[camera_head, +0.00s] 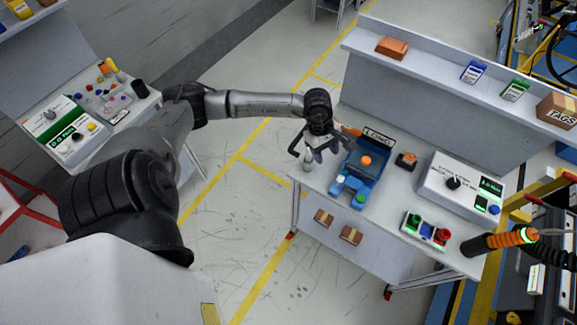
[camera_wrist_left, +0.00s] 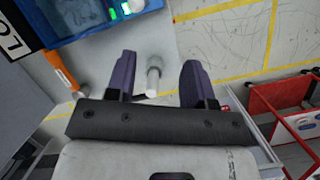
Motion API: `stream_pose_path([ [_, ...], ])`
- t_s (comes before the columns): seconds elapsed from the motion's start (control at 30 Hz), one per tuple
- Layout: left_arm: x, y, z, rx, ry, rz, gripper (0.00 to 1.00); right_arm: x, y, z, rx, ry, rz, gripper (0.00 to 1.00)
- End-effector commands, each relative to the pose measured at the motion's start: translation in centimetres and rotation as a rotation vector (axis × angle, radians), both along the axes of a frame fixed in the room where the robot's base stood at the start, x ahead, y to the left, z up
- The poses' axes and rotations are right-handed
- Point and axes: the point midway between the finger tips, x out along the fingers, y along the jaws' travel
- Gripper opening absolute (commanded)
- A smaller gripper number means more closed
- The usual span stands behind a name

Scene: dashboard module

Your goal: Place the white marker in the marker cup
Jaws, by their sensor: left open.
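The white marker (camera_wrist_left: 153,80) shows in the left wrist view as a pale upright cylinder at the table's edge. It lies between the two purple-grey fingers of my left gripper (camera_wrist_left: 158,80), with a gap on each side. In the head view my left gripper (camera_head: 309,155) hangs open at the left end of the table, beside the blue tray (camera_head: 374,193). The marker is hard to separate from the fingers there. My right gripper is not in view.
The blue tray holds orange, blue and green-topped items, with a "LONG" label (camera_head: 377,137) behind it. An orange handle (camera_head: 351,130) lies close to my left gripper. A control box (camera_head: 447,185) and a coloured button block (camera_head: 426,230) stand to the right. The table's front strip is mostly clear.

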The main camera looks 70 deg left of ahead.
Motion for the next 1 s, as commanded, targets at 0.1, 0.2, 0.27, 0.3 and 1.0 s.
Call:
stream_pose_path([
  [0.1, 0.3, -9.0, 0.2, -0.39, -0.087, 0.122, 0.48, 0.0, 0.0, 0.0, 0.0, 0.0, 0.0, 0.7],
  [0.2, 0.6, -14.9, 2.6, -0.752, -0.121, 0.301, 0.48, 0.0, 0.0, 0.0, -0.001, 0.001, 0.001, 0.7],
  [0.27, 0.8, -17.3, 4.5, -0.964, -0.119, 0.432, 0.48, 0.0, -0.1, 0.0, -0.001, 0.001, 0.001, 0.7],
  [0.3, 0.9, -18.4, 5.7, -1.101, -0.109, 0.528, 0.48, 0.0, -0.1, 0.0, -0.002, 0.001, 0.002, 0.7],
  [1.0, -10.8, -14.5, -2.1, 1.32, -0.471, -1.996, 0.48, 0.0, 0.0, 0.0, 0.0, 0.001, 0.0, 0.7],
])
